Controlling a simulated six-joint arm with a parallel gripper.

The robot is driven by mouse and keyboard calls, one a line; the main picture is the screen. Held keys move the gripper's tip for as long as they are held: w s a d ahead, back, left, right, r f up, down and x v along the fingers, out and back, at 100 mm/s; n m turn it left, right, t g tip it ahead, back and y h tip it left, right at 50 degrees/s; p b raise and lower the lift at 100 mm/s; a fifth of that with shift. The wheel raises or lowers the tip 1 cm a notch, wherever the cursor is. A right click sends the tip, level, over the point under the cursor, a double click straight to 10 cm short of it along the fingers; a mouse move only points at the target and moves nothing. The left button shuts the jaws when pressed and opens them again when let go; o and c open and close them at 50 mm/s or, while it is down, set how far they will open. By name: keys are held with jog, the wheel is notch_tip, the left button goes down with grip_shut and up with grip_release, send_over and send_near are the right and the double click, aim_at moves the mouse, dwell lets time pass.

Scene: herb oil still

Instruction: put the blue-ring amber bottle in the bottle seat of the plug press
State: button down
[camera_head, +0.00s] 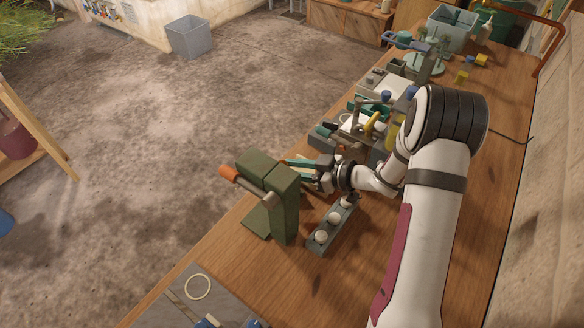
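The plug press (284,210) is the olive-green upright stand with an orange-tipped lever, at the left edge of the bench. My gripper (301,172) reaches left to the far side of the press, with its teal fingers close to the press head. The press partly hides the fingertips, so I cannot tell how far apart they are or whether they hold anything. I cannot make out the blue-ring amber bottle. The bottle seat is hidden behind the press column and my gripper.
A grey rack (318,244) with several white round pieces stands right of the press. A grey mat (226,301) with a pale ring (197,287) lies at the near end. Several small tools and containers crowd the bench (470,130) beyond my gripper. My arm covers its right part.

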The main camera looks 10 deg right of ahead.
jog(key=shift+f, duration=0.2)
jog(key=c, duration=0.6)
grip_release()
